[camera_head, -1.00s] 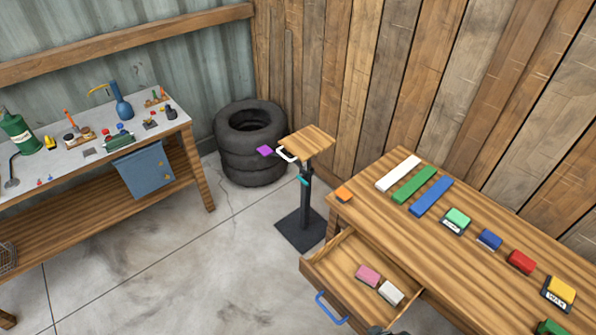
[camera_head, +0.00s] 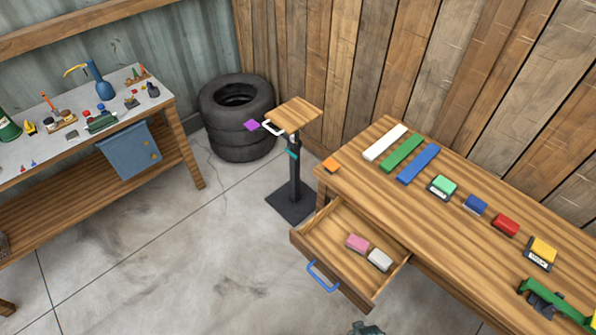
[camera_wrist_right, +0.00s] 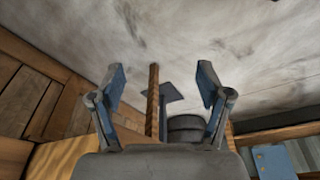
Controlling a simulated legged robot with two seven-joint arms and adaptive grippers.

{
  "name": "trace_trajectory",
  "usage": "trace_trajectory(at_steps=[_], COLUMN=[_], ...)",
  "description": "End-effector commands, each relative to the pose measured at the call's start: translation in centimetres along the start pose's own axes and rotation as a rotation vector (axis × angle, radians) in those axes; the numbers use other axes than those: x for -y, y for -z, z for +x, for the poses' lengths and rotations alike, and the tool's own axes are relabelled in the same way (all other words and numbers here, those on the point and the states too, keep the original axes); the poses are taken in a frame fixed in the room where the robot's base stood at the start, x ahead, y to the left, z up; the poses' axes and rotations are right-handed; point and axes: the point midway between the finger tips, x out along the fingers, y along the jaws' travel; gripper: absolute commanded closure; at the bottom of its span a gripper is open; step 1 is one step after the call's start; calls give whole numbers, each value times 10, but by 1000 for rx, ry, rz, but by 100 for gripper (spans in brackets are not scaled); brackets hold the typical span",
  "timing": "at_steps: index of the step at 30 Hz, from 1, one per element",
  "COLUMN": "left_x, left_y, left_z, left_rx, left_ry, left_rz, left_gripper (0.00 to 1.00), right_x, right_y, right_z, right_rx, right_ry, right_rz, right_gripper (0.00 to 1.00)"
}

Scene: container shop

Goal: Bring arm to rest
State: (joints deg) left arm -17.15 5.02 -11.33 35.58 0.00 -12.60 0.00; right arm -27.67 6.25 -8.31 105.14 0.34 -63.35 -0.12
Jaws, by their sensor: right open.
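My right gripper (camera_wrist_right: 161,72) is open in the right wrist view, its two blue-grey fingers spread with nothing between them. Bare concrete floor shows beyond the fingers. In the head view a small dark piece, seemingly my right gripper (camera_head: 367,328), shows at the bottom edge, below the open drawer (camera_head: 328,239) and clear of its blue handle (camera_head: 322,276). My left gripper is not in view.
The drawer holds a pink block (camera_head: 357,243) and a white block (camera_head: 380,260). Several coloured blocks and strips lie on the wooden table (camera_head: 440,222). A stand (camera_head: 294,180), stacked tyres (camera_head: 238,118) and a workbench (camera_head: 170,110) stand behind. Floor left of the drawer is clear.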

Motion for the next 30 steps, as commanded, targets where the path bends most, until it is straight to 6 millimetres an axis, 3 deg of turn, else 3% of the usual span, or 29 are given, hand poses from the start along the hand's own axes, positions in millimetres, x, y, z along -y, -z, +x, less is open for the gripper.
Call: trace_trajectory(at_steps=[3, 6, 9, 12, 15, 19, 30], left_x=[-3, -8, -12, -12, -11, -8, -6], left_y=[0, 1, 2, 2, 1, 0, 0], left_z=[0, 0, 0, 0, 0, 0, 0], left_rx=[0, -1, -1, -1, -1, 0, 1], left_ry=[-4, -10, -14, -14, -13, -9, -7], left_rz=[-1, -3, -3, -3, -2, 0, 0], left_gripper=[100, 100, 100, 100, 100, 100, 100], right_x=[4, 7, 9, 10, 10, 9, 8], right_y=[-41, -87, -138, -184, -220, -245, -252], right_z=[64, 112, 147, 167, 176, 180, 180], right_rx=[42, 71, 97, 118, 133, 142, 144], right_ry=[3, 6, 8, 10, 11, 12, 12], right_rz=[-6, -13, -20, -25, -29, -33, -34], right_gripper=[23, 23, 23, 23, 23, 23, 23])
